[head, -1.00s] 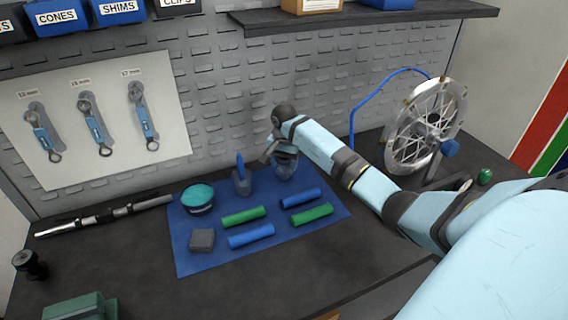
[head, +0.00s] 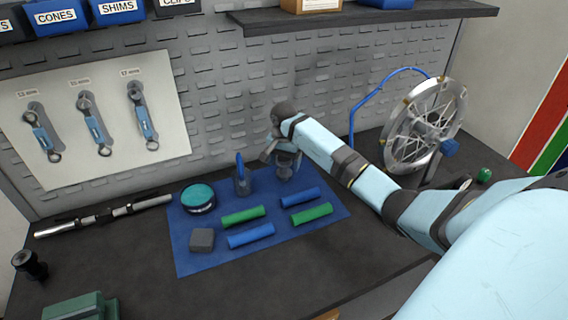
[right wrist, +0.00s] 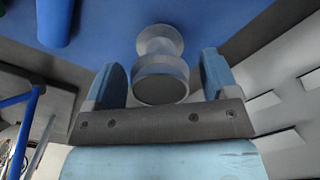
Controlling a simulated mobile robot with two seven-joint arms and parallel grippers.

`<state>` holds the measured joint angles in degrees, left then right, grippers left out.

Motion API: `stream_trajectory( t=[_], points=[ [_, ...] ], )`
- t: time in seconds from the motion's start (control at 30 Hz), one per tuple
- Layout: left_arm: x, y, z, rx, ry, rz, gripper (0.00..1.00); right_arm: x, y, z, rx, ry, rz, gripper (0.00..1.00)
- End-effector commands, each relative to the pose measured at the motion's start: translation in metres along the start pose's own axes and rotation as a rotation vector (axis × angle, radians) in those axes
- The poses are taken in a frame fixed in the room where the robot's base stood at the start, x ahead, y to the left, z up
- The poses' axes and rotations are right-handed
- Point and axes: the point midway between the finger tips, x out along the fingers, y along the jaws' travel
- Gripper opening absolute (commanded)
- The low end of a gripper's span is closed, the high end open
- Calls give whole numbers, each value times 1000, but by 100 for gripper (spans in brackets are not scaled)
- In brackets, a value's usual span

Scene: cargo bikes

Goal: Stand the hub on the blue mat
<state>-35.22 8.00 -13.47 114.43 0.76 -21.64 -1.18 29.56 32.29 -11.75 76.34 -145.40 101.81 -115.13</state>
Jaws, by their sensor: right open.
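The hub (right wrist: 160,75) is a grey, spool-shaped piece with two round flanges. In the right wrist view it sits between my two blue fingers, with a gap on each side. In the head view the hub (head: 286,173) is at the back of the blue mat (head: 190,258), partly hidden by my right gripper (head: 284,158). It looks upright on the mat. My right gripper is open around it. My left gripper is not in view.
Green and blue rolls (head: 251,236), a grey block (head: 202,240), a teal-lidded tub (head: 198,198) and a cup with a blue tool (head: 241,180) share the mat. A spoked wheel (head: 425,125) stands at right. A pegboard rises close behind.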

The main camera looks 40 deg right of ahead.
Motion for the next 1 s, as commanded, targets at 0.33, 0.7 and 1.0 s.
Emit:
stream_trajectory(
  t=[0.33,0.7,1.0],
  points=[
    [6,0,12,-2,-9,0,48,-74,0,-2,-1,7,-1,80],
    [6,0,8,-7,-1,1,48,-111,0,0,0,2,1,80],
    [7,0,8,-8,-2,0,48,-111,0,0,0,1,0,80]
  ],
)
